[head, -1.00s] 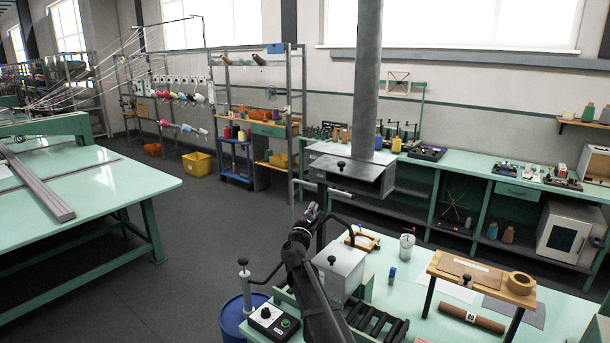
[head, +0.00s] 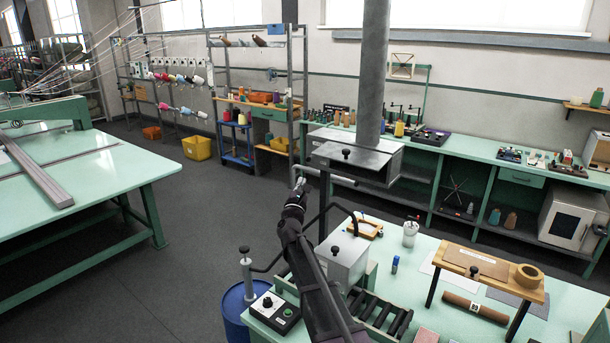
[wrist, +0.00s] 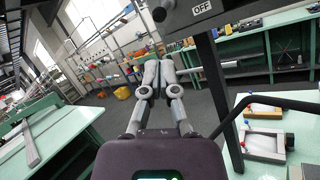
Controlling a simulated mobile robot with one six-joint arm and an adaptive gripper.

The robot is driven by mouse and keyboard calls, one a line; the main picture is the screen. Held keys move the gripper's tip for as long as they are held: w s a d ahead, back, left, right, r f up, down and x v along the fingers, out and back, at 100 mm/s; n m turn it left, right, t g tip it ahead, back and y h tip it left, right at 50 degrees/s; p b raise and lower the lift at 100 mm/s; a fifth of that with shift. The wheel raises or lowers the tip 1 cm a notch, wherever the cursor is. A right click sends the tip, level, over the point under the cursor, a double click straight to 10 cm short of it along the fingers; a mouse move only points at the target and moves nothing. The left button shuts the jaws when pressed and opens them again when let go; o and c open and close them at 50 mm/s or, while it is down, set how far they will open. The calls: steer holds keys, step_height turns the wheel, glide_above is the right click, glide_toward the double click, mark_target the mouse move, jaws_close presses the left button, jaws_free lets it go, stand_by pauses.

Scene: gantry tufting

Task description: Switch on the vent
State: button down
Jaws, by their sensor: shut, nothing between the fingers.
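The vent is a grey metal hood (head: 385,160) under a tall round duct (head: 373,80), above the near bench. A bar handle and a small black knob show on its front. In the wrist view, a dark panel (wrist: 182,20) at the top has a white OFF label (wrist: 202,8) and a black knob (wrist: 160,14). My gripper (head: 299,183) is just left of the hood's bar handle in the head view. In the wrist view, my gripper (wrist: 158,66) has its fingers together and empty, below the dark panel and apart from it.
A grey box (head: 343,260), roller tray and wooden stand (head: 478,262) are on the bench. A dark post (wrist: 215,100) stands right of my gripper. Open floor lies left.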

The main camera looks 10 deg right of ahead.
mark_target(311, 157)
steer(key=shift+p+x, duration=1.65)
steer(key=shift+x, duration=3.1)
